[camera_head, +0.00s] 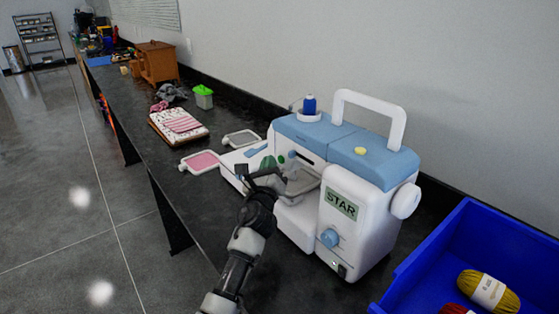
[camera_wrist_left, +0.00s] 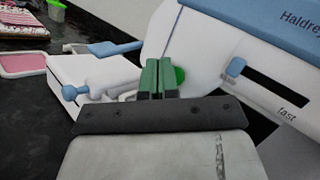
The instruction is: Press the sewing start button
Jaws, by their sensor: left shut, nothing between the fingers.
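The white and blue sewing machine (camera_head: 345,190) stands on the dark counter, with a "STAR" label and a blue dial on its near end. A round green button (camera_wrist_left: 180,75) shows on its white body in the left wrist view, partly hidden behind my fingers. My left gripper (camera_wrist_left: 157,78) has green fingers, shut and empty, with the tips just left of and overlapping the button in view. I cannot tell whether they touch it. In the head view my left gripper (camera_head: 268,163) is at the machine's front side. My right gripper is out of view.
A blue bin (camera_head: 430,245) with yellow and red yarn stands at the right. Pink and grey framed pieces (camera_head: 200,161) lie beyond the machine, near patterned cloth (camera_head: 178,124) and a green-lidded container (camera_head: 203,97). A slide lever (camera_wrist_left: 235,67) sits right of the button.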

